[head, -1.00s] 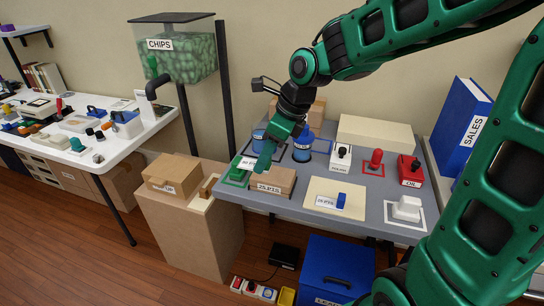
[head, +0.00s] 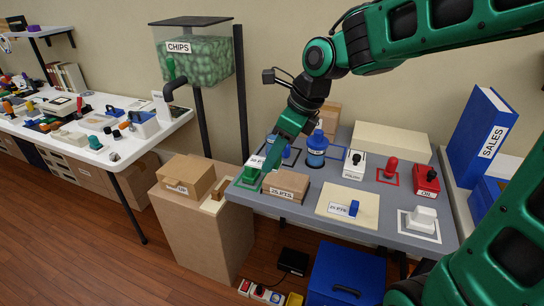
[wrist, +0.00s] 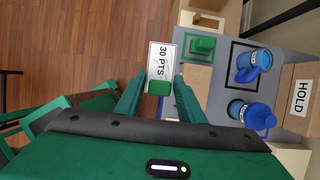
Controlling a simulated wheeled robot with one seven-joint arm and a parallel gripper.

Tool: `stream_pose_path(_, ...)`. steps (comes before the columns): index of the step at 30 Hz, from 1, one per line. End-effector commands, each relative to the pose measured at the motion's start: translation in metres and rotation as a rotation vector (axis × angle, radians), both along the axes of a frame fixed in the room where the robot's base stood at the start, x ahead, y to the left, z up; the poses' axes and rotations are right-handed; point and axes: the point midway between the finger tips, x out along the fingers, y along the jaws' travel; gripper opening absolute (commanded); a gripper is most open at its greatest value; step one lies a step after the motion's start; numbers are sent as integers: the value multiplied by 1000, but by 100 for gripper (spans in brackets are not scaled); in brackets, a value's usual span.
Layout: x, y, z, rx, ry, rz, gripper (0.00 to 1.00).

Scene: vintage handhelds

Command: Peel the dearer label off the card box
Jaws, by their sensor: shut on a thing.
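My gripper (head: 272,158) is shut on the green tab of a white label reading 30 PTS (wrist: 160,58). The label is held in the air, just left of the card box as the head view sees it. In the head view the same label (head: 256,162) is partly hidden by the fingers. The brown card box (head: 290,180) stands at the grey table's front edge, with a white 25 PTS label on its front face. Another 25 PTS label (head: 338,208) with a blue tab lies on a cream board to the right.
A green block (wrist: 202,46) sits on an outlined square close to the held label. A lower pedestal (head: 200,235) with a cardboard box (head: 188,176) is at the left. A HOLD sign (wrist: 301,97) shows in the wrist view.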

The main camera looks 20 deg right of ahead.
Motion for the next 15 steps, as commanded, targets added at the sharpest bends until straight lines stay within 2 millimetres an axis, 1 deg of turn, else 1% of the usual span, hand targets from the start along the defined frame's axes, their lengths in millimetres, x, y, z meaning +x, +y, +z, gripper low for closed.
stream_pose_path(15, 0, 0, 13, 1, -1, 0, 19)
